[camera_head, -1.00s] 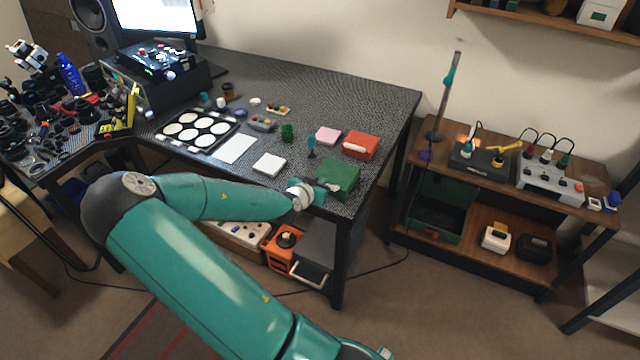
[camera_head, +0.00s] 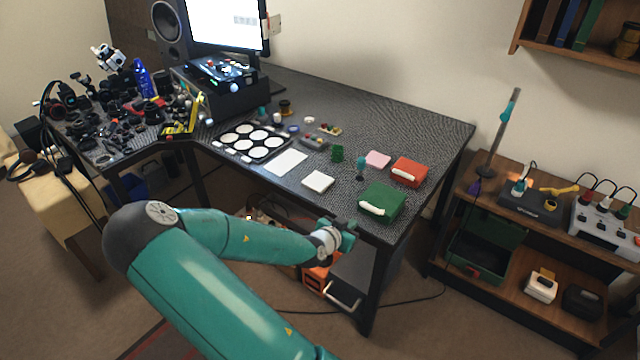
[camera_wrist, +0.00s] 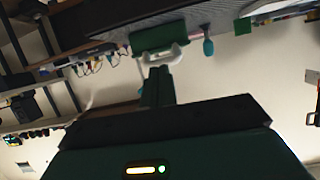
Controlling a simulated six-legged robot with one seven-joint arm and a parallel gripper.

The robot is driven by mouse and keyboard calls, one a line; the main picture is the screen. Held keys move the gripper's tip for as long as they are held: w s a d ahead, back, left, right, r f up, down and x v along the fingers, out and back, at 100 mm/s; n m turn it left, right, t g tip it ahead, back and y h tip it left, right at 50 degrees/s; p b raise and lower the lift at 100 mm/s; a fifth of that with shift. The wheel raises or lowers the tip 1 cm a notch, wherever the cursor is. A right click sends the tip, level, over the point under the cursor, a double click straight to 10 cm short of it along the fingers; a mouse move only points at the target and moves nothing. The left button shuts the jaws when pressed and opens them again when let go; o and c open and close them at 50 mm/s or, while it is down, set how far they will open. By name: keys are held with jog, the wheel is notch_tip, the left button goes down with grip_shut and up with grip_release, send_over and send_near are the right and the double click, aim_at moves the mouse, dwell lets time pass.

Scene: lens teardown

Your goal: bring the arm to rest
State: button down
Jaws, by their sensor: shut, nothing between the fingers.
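My gripper (camera_head: 350,232) is at the front edge of the dark table, just below and left of the green case (camera_head: 383,200) in the head view. The gripper is shut and empty. In the wrist view my gripper (camera_wrist: 157,84) points toward the green case (camera_wrist: 160,38) and its white handle (camera_wrist: 161,55). The fingertips look close to the handle in that view, but in the head view they are apart from the case. My teal arm reaches across the lower part of the head view.
The dark table (camera_head: 400,125) holds a red case (camera_head: 409,171), a pink block (camera_head: 377,159), a white box (camera_head: 318,181) and a tray of white discs (camera_head: 215,145). A wooden shelf unit (camera_head: 545,215) stands right. An orange box (camera_head: 318,278) and a grey drawer unit (camera_head: 352,275) sit below.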

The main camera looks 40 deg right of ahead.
jog(key=shift+a, duration=0.1)
jog(key=w+a+f+n+t+y, duration=0.1)
jog(key=w+a+y, duration=0.15)
jog(key=a, duration=0.35)
jog(key=w+a+f+n+y, duration=0.1)
jog(key=w+a+y, duration=0.1)
jog(key=a+y, duration=0.35)
jog(key=w+a+r+n+t+y, duration=0.1)
jog(key=a+r+n+y, duration=0.1)
jog(key=a+r, duration=0.45)
jog(key=w+a+r+n+t+y, duration=0.1)
jog(key=a+r+n+y, duration=0.15)
jog(key=a, duration=0.65)
jog(key=s+a+r+n+y, duration=0.2)
jog(key=s+a+r+n, duration=0.2)
jog(key=a+r, duration=0.55)
jog(key=s+a+r+n+h, duration=0.1)
jog(key=s+a+r+n, duration=0.1)
jog(key=s+r+n, duration=0.4)
jog(key=s+r, duration=0.5)
jog(key=shift+s+r, duration=0.2)
jog(key=shift+r, duration=0.05)
